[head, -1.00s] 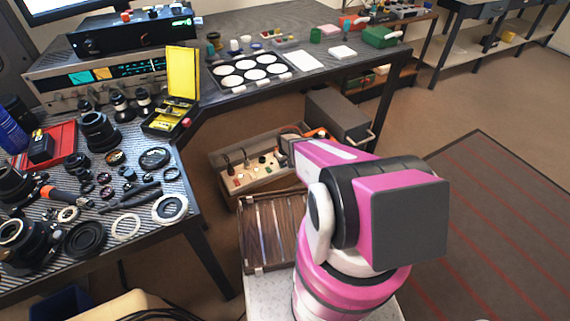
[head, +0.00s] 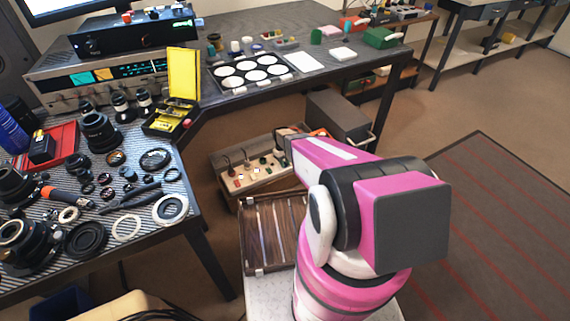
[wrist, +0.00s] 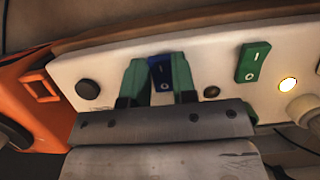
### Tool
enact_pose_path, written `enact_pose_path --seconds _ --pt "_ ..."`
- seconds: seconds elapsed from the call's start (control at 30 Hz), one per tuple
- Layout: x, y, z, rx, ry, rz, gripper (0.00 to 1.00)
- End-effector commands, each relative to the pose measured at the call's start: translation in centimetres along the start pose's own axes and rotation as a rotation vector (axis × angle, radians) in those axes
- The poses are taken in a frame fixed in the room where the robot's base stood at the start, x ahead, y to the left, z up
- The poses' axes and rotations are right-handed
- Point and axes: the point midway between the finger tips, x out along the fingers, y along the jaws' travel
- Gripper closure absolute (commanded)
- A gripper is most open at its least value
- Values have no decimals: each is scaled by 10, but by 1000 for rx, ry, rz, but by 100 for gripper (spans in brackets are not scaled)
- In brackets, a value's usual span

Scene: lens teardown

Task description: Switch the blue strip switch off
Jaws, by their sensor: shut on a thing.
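The blue strip switch (wrist: 160,72) is a small rocker on a pale panel (wrist: 215,55) in the wrist view. My gripper (wrist: 159,80) has its two green fingertips on either side of this rocker and is shut on it. The rocker's lower part is hidden behind the gripper, and I cannot tell which way it is tipped. In the head view my gripper (head: 281,137) is over the far right part of the switch panel (head: 232,193) under the bench. The blue switch cannot be made out there.
A green rocker switch (wrist: 253,62) and a lit round lamp (wrist: 288,84) are to the right on the panel. A black round knob (wrist: 87,89) and an orange part (wrist: 38,92) are to the left. The workbench (head: 225,113) stands above the panel.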

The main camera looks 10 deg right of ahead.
Motion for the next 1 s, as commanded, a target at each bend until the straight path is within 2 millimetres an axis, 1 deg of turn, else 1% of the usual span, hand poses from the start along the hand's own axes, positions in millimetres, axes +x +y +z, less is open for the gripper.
enact_pose_path --seconds 0.13,0.17,0.2,0.23,0.5,0.63,0.77,1.0 --pt "0 0 0 0 0 0 98" --pt "0 0 0 0 0 0 65" --pt "0 0 0 0 1 0 52" --pt "0 0 0 0 1 0 49" --pt "-1 0 0 0 2 0 49" --pt "-10 0 0 0 2 0 49" --pt "-29 0 1 0 3 0 49" --pt "-75 0 1 0 3 0 49"
